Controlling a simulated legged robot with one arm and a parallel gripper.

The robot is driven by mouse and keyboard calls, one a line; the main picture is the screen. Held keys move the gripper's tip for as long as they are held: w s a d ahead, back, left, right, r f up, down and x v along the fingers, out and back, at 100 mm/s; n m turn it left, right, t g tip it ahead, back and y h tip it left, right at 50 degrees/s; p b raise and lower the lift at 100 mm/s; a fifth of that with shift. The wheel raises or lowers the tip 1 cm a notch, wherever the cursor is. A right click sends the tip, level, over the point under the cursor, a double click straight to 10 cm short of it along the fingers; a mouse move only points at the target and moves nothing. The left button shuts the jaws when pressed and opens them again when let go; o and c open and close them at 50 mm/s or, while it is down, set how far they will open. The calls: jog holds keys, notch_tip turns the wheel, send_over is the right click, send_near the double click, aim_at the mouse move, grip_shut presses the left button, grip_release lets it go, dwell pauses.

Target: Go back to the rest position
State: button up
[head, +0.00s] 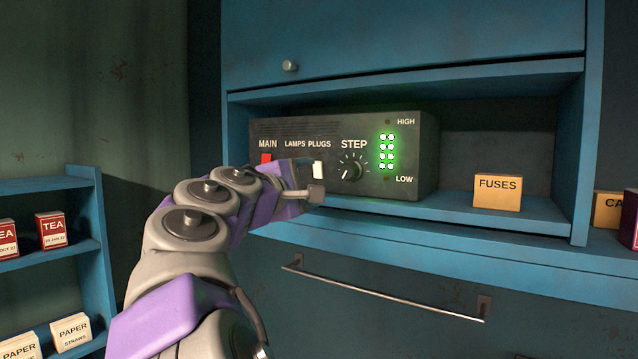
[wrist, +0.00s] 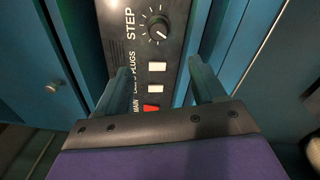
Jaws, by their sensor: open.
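My gripper (head: 308,190) is in front of the lower part of a dark control box (head: 420,150), left of its STEP knob (head: 351,167). In the wrist view my gripper (wrist: 160,72) has its two fingers apart and nothing between them but the panel behind. Whether a fingertip touches the panel I cannot tell. The panel has a red MAIN switch (head: 267,158) and a white switch (head: 318,169); my arm hides part of that row. The wrist view shows two white switches (wrist: 157,66) and the red one (wrist: 151,107). Several lamps (head: 388,150) glow green between HIGH and LOW.
The box stands in an open shelf of a blue cabinet (head: 400,40). A FUSES box (head: 497,192) sits to its right. A drawer handle (head: 385,289) is below. A blue shelf (head: 85,215) with tea boxes (head: 51,230) and paper boxes (head: 71,332) is at left.

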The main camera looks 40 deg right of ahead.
jog(key=shift+s+a, duration=0.2)
jog(key=shift+a, duration=0.25)
jog(key=shift+d, duration=0.1)
jog(key=s+f+m+g+y+b, duration=0.1)
jog(key=s+f+m+y+b, duration=0.3)
jog(key=f, duration=0.7)
jog(key=s+f+g+y+b, duration=0.15)
jog(key=s+f, duration=0.35)
jog(key=f, duration=0.6)
jog(key=s+f+m+g+y+b, duration=0.15)
jog(key=s+f, duration=0.35)
jog(key=f, duration=0.5)
jog(key=s+a+f+g+y+b, duration=0.1)
jog(key=s+a+f+y+b, duration=0.1)
jog(key=s+a+f, duration=0.5)
jog(key=s+a+f+m+g+y+b, duration=0.1)
jog(key=s+a+f+g+y+b, duration=0.1)
jog(key=s+a+f, duration=0.5)
jog(key=s+a+f+m+g+y+b, duration=0.1)
jog(key=s+a+f+y, duration=0.4)
jog(key=f, duration=1)
jog(key=shift+s+a+g+b, duration=0.7)
jog(key=shift+s+a+b, duration=0.25)
jog(key=shift+s+b, duration=0.2)
jog(key=shift+m, duration=0.25)
